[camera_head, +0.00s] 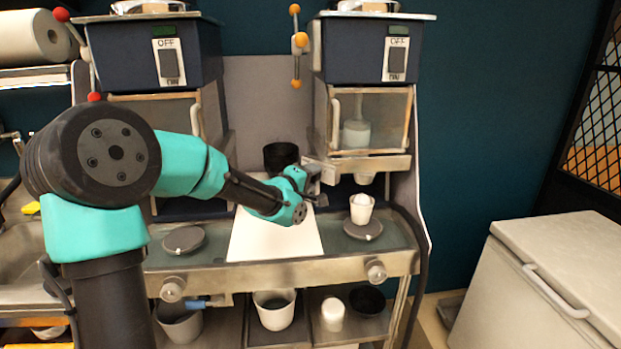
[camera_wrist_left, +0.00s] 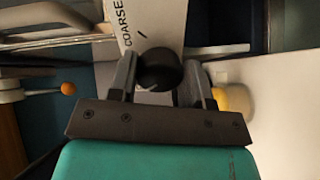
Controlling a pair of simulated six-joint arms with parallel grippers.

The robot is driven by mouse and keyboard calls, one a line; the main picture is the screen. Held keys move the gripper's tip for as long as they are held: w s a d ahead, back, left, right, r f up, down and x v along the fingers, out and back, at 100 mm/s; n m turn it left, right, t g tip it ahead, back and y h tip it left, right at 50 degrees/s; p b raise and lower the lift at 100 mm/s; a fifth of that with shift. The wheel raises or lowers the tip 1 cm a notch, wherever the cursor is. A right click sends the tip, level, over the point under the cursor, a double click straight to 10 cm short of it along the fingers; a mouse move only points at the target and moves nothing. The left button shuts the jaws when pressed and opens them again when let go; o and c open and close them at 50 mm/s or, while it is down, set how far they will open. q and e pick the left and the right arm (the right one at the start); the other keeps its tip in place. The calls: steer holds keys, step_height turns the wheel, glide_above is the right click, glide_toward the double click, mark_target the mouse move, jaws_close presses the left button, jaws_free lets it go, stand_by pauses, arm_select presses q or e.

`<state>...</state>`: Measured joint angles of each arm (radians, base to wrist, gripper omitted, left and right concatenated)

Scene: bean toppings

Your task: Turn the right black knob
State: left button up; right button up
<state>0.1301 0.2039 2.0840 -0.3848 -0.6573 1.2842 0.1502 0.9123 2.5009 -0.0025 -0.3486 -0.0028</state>
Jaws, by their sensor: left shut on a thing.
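The right black knob (camera_wrist_left: 158,68) is a round dark knob beside a white plate marked COARSE in the left wrist view. It sits between the two fingers of my left gripper (camera_wrist_left: 159,82), which is shut on it. In the head view my left gripper (camera_head: 312,187) reaches the left side of the right machine (camera_head: 365,110), just below its clear-fronted chamber. There the knob is hidden by the gripper or too small to tell apart. My right gripper is in neither view.
A small white cup (camera_head: 361,209) stands on a grey disc (camera_head: 362,230) close to the gripper. A dark round container (camera_head: 281,157) is behind my left forearm. A lever with orange balls (camera_head: 299,41) rises above. A white chest (camera_head: 545,290) stands at the right.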

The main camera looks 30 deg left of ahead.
arm_select(q)
steer(key=shift+n, duration=0.4)
steer(key=o, duration=0.9)
steer(key=shift+s, duration=0.1)
steer(key=s, duration=0.5)
steer(key=s+a, duration=0.1)
steer(key=s, duration=0.5)
steer(key=s+a+r, duration=0.1)
steer(key=s, duration=0.5)
steer(key=shift+a, duration=0.15)
